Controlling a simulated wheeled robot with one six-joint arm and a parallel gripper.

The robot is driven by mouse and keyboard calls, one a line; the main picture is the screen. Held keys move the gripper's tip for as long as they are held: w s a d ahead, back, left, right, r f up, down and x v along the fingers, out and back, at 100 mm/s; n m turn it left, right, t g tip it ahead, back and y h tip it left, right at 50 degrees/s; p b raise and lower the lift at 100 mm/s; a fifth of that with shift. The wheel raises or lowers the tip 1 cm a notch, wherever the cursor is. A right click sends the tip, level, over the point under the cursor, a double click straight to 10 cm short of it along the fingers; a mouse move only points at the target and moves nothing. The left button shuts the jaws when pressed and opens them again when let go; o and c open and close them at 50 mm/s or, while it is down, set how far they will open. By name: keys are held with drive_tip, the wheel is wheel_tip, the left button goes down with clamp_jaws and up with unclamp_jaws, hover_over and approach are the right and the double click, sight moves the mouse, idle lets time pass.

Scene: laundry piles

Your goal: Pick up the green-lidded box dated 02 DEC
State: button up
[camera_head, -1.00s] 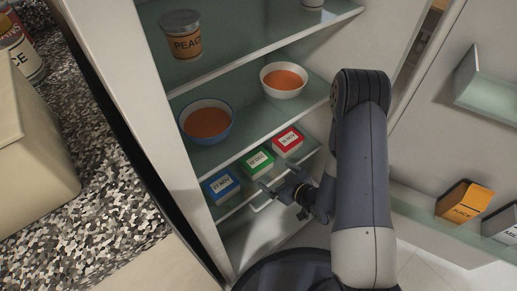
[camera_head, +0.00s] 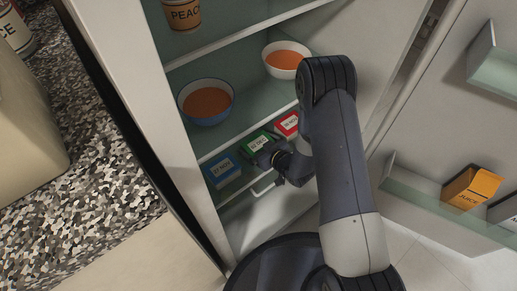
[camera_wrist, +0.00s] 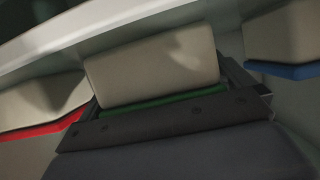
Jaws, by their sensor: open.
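The green-lidded box (camera_head: 256,140) sits on the low fridge shelf, between a blue-lidded box (camera_head: 222,170) and a red-lidded box (camera_head: 287,124). Its label is too small to read surely. My gripper (camera_head: 265,156) is open at the front of the green-lidded box and hides part of it. In the wrist view the box's pale body (camera_wrist: 150,65) and green lid edge lie between the two fingers of my gripper (camera_wrist: 160,88). I cannot tell whether the fingers touch it. The red-lidded box (camera_wrist: 40,105) is left there, the blue-lidded box (camera_wrist: 285,45) right.
A glass shelf with a blue-rimmed bowl (camera_head: 207,102) and a white bowl (camera_head: 286,60) of orange food is just above. A jar (camera_head: 184,14) stands higher. The open door at right holds a juice carton (camera_head: 470,187). A speckled counter (camera_head: 80,190) is at left.

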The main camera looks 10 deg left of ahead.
drive_tip(key=c, duration=0.9)
